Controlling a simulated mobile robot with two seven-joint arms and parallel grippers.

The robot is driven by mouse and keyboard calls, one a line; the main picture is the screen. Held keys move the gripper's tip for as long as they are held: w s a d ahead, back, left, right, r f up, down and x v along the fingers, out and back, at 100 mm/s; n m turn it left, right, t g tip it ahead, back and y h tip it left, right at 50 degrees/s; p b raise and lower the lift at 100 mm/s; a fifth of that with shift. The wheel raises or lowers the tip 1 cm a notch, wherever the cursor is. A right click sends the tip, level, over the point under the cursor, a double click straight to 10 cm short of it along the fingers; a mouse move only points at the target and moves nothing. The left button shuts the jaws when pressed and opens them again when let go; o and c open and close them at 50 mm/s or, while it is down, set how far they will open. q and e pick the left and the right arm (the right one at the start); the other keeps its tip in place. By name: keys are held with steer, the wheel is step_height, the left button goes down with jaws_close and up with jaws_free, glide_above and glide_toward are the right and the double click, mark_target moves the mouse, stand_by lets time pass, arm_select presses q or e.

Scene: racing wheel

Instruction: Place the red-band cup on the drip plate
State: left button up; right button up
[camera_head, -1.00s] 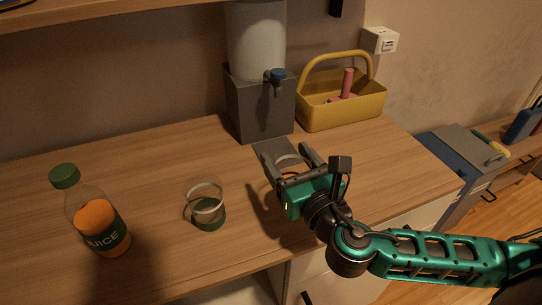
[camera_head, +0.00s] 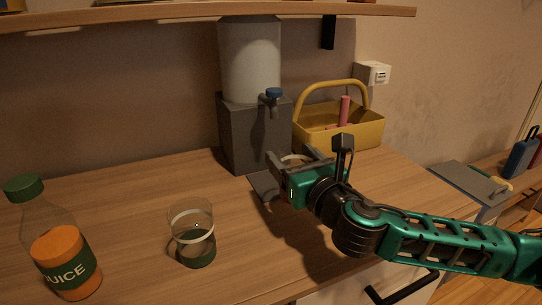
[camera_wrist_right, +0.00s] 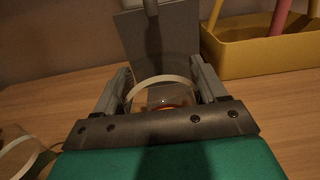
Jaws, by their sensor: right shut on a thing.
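My right gripper (camera_head: 290,156) is shut on a clear cup (camera_head: 294,160) just in front of the grey dispenser. In the right wrist view the cup (camera_wrist_right: 163,82) sits between the two fingers, with a pale ring at its top and an orange-red patch low down. Its base is hidden, so I cannot tell whether it touches anything. The drip plate (camera_head: 264,187) is a dark grey slab at the dispenser's foot, partly hidden by the gripper. My left gripper is out of view.
The dispenser (camera_head: 240,130) has a blue-topped tap (camera_head: 272,98) above the gripper. A yellow caddy (camera_head: 350,130) stands to its right. Another clear cup (camera_head: 195,245), with a pale ring and green base, and a juice bottle (camera_head: 62,260) stand left. Bare wood lies between.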

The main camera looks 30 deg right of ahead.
glide_toward(264, 143)
steer(key=w+r, duration=0.1)
steer(key=w, duration=0.1)
steer(key=w+r, duration=0.1)
steer(key=w, duration=0.1)
steer(key=w+r, duration=0.1)
steer(key=shift+w+d+r+b, duration=0.15)
steer(key=shift+w+r+b, duration=0.15)
steer(key=shift+w+r, duration=0.1)
step_height(264, 143, down, 3)
steer(key=shift+f+b, duration=0.1)
steer(key=shift+b, duration=0.6)
steer(key=shift+f, duration=0.2)
steer(key=shift+r, duration=0.1)
steer(key=o, duration=1.2)
